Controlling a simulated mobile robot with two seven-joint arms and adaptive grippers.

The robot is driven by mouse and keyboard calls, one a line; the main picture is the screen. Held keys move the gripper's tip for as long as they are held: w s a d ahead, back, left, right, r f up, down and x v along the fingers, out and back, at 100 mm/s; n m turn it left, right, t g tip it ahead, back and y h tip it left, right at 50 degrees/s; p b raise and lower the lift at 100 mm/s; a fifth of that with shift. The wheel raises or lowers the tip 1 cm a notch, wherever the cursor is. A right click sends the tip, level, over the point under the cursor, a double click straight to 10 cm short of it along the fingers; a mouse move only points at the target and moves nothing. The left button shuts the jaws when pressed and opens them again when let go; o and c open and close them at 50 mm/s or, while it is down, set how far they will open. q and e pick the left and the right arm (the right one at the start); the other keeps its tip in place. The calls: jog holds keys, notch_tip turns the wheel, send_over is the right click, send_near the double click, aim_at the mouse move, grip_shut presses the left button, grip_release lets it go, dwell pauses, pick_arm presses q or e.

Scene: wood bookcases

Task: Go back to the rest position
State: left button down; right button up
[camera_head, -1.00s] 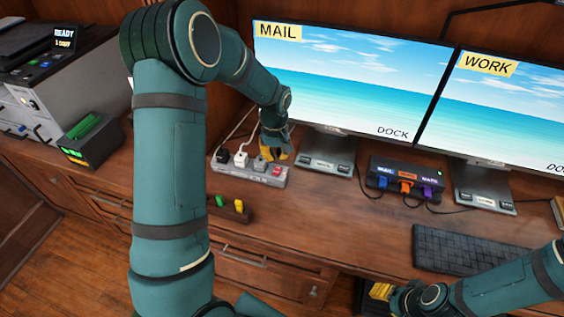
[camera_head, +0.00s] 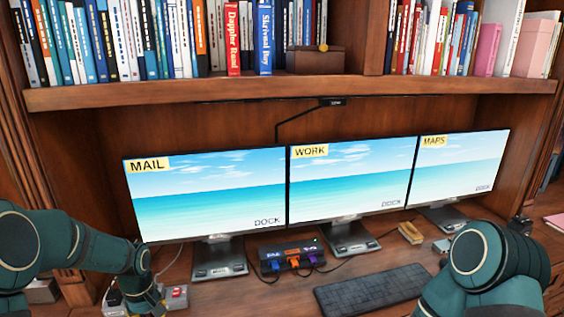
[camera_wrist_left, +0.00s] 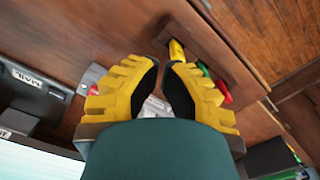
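My left arm comes in at the lower left of the head view. Its gripper is mostly cut off by the bottom edge there, above the desk by the power strip (camera_head: 176,297). In the left wrist view the left gripper (camera_wrist_left: 161,72) shows two yellow fingers with black pads, standing apart. A whitish plug or part of the strip shows in the gap; the fingers do not appear to hold it. My right arm is bent at the lower right of the head view, and its gripper is out of the picture.
Monitors marked MAIL (camera_head: 205,195), WORK (camera_head: 350,180) and MAPS (camera_head: 460,168) stand behind a dock (camera_head: 291,256) and a keyboard (camera_head: 370,288). A bookshelf (camera_head: 300,91) overhangs them. The left wrist view shows a wooden holder (camera_wrist_left: 215,45) with yellow, green and red pieces.

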pick_arm(q)
jog(key=s+d+f+m+h, duration=0.1)
jog(key=s+d+f+m, duration=0.15)
jog(key=d+f, duration=0.3)
jog(key=s+d+f+m+h, duration=0.1)
jog(key=s+d+f+h, duration=0.15)
jog(key=d+f, duration=0.35)
jog(key=s+d+f+m+t, duration=0.1)
jog(key=s+d+f+m, duration=0.2)
jog(key=s+d, duration=0.8)
jog(key=shift+s+d+f+t, duration=0.2)
jog(key=shift+s+t, duration=0.1)
jog(key=shift+s, duration=0.8)
pick_arm(e)
jog(key=shift+s, duration=0.1)
pick_arm(q)
jog(key=shift+w+a+m+h, duration=0.1)
jog(key=shift+w+m+h, duration=0.05)
jog(key=shift+m+h, duration=0.1)
